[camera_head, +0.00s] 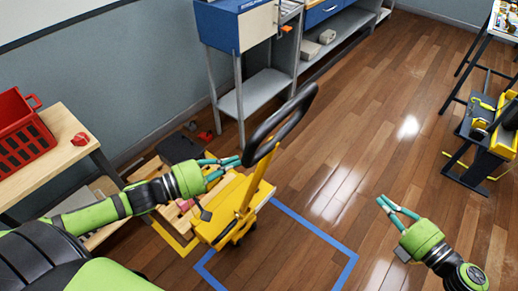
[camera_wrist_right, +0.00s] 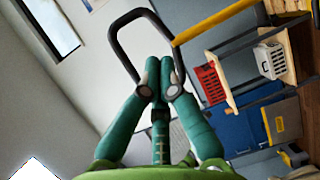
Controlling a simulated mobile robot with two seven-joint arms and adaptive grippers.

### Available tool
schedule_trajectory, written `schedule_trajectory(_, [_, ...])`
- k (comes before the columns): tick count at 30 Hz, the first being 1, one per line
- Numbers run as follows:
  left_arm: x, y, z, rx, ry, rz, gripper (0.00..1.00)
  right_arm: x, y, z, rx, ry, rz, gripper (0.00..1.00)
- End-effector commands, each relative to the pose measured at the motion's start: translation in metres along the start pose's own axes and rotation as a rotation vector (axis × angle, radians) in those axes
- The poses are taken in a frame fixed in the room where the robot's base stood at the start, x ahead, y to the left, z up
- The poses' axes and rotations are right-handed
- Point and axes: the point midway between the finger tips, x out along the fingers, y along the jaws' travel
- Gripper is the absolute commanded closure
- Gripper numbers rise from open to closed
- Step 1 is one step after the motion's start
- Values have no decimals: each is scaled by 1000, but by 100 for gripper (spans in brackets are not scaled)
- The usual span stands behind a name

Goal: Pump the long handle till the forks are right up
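The yellow pallet jack (camera_head: 232,205) stands on the floor left of centre in the head view. Its long handle rises tilted to the upper right, ending in a black loop grip (camera_head: 283,120). The loop (camera_wrist_right: 118,42) and its yellow shaft (camera_wrist_right: 215,20) also show in the right wrist view, beyond the fingers. My left gripper (camera_head: 238,161) has its fingertips at the lower left of the loop; whether they hold it I cannot tell. My right gripper (camera_head: 382,200) is empty over the floor, right of the jack, fingertips together. The forks are hidden, so their height cannot be seen.
A wooden pallet (camera_head: 150,168) with items on it lies left of the jack. Blue tape (camera_head: 322,232) marks the floor. A table with a red crate (camera_head: 22,135) is at left, a blue workbench (camera_head: 228,28) behind. A yellow-black cart (camera_head: 490,135) stands right. Middle floor is clear.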

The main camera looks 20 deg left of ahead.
Motion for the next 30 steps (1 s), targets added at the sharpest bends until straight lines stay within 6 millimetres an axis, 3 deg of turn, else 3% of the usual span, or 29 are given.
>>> schedule_trajectory(2, [1,2,-1,2,0,6,100,0,0,0,0,0,0,100])
schedule_trajectory(7, [1,3,-1,2,0,6,100,0,0,0,0,0,0,36])
schedule_trajectory(20, [1,4,-1,3,0,8,100,-7,-1,0,2,0,-2,36])
schedule_trajectory(30, [1,4,-1,3,0,8,100,-72,-2,-2,1,-1,-6,36])
